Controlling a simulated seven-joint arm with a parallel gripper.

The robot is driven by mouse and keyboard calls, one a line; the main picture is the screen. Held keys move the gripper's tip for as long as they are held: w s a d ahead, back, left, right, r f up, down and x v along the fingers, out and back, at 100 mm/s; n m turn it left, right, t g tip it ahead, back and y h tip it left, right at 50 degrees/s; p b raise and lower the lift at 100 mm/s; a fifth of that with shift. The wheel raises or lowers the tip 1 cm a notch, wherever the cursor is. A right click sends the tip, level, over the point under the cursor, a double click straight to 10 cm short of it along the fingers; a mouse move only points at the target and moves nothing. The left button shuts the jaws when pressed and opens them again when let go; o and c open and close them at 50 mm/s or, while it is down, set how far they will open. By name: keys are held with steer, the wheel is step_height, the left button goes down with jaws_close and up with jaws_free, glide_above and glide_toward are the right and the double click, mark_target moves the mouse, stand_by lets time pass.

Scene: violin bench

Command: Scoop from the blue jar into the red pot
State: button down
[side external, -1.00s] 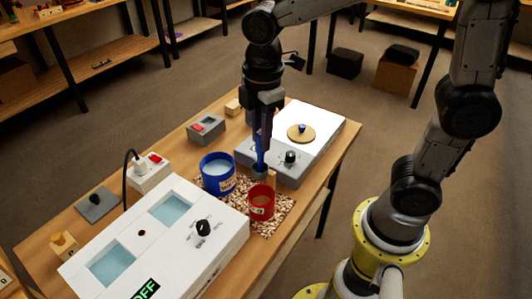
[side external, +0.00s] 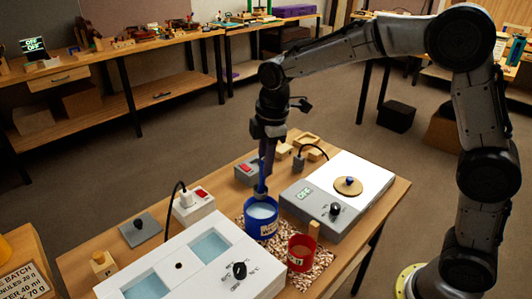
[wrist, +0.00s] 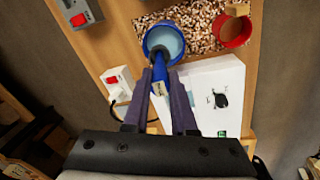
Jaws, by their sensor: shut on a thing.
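The blue jar (side external: 262,229) stands upright with pale blue contents; it also shows at the top of the wrist view (wrist: 148,46). My gripper (side external: 267,160) is shut on the handle of a blue scoop (side external: 261,188). In the wrist view the fingers (wrist: 162,92) hold the scoop (wrist: 160,68), which reaches over the jar's near rim. The scoop's lower end is at the jar's mouth; its bowl is hidden, and I cannot tell its depth or load. The red pot (side external: 301,263), brownish inside, stands to the jar's right, apart from it; it is also in the wrist view (wrist: 232,42).
Jar and pot stand on a speckled mat (side external: 322,262). A white-topped device with a knob (side external: 335,209) stands behind the pot. A large white unit with two blue windows (side external: 190,262) lies left in front. A red-switched box (side external: 195,204) and grey box (side external: 248,173) stand nearby.

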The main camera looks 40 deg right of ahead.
mark_target(265, 192)
steer(key=shift+f, duration=5)
steer(key=shift+r, duration=0.1)
steer(key=shift+r, duration=6.8)
